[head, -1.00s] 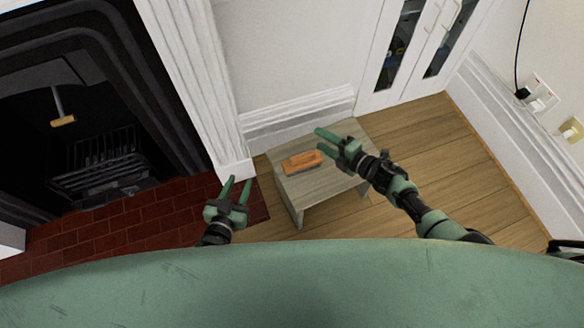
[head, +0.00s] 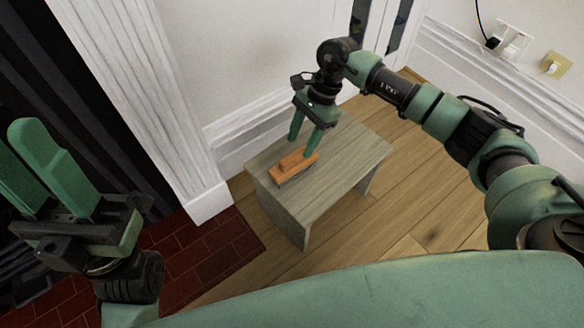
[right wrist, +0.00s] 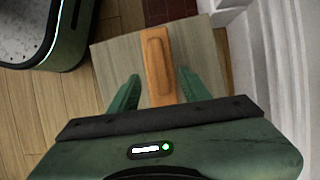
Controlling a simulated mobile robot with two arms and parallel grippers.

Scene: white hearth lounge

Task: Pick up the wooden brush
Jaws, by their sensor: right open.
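The wooden brush (head: 294,165) is an orange-brown block with a darker underside, lying on a small grey wooden table (head: 345,160). My right gripper (head: 303,146) points down over the brush with its fingers apart. In the right wrist view the brush (right wrist: 157,65) lies between the two open green fingers (right wrist: 158,88), running lengthwise away from the palm. The near end of the brush is hidden by the gripper body. Whether the fingers touch the brush I cannot tell. My left gripper (head: 50,165) is at the left, raised, with its two fingers apart and nothing between them.
A white pillar (head: 150,100) and skirting stand behind the table. A dark fireplace (head: 100,120) with a red brick hearth (head: 200,255) is at the left. Wooden floor (head: 410,205) is free to the right. Sockets (head: 513,43) are on the right wall.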

